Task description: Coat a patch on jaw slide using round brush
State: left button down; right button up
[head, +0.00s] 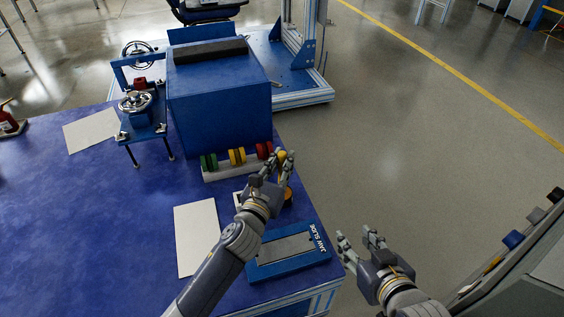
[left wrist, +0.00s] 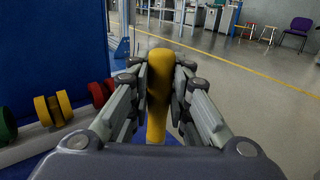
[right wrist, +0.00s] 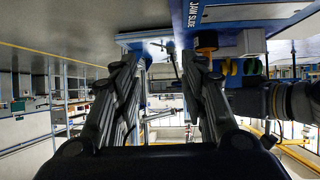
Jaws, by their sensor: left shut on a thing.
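The jaw slide (head: 288,247) is a grey metal strip in a blue frame labelled JAW SLIDE, at the table's near right corner. My left gripper (head: 283,163) is shut on an upright yellow handle, seen between the fingers in the left wrist view (left wrist: 159,95). It looks like the round brush; its bristles are hidden. The gripper is beyond the jaw slide, above the table's right edge. An orange-brown round container (head: 287,196) is partly hidden behind that hand. My right gripper (head: 360,243) is open and empty, off the table's right edge beside the jaw slide.
A grey rack with green, yellow and red discs (head: 237,158) stands before a large blue box (head: 218,95). A white sheet (head: 196,237) lies left of the jaw slide. A handwheel fixture (head: 138,115) stands farther left. Open floor lies to the right.

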aim_at(282, 154)
pick_arm(q)
jog(key=shift+r+p, duration=0.45)
jog(key=shift+r, duration=0.1)
jog(key=shift+r+p, duration=1)
jog(key=shift+p, duration=0.05)
jog(key=shift+r+p, duration=0.5)
jog(key=shift+p, duration=0.05)
pick_arm(e)
jog(key=shift+s+d+f+g+h, duration=0.5)
jog(key=shift+s+d+f+g, duration=1)
jog(key=shift+s, duration=1.95)
jog(key=shift+s+d+f+g+h, duration=0.65)
jog(key=shift+s+f+g, duration=1)
jog(key=shift+s+g, duration=1.3)
pick_arm(q)
jog(key=shift+r, duration=0.2)
jog(key=shift+r+p, duration=0.7)
jog(key=shift+p, duration=0.2)
jog(key=shift+r, duration=0.25)
pick_arm(e)
jog(key=shift+t, duration=0.25)
jog(key=shift+s+x, duration=0.25)
jog(key=shift+x, duration=0.9)
jog(key=shift+s+x, duration=0.2)
jog(key=shift+x, duration=0.9)
jog(key=shift+f, duration=0.15)
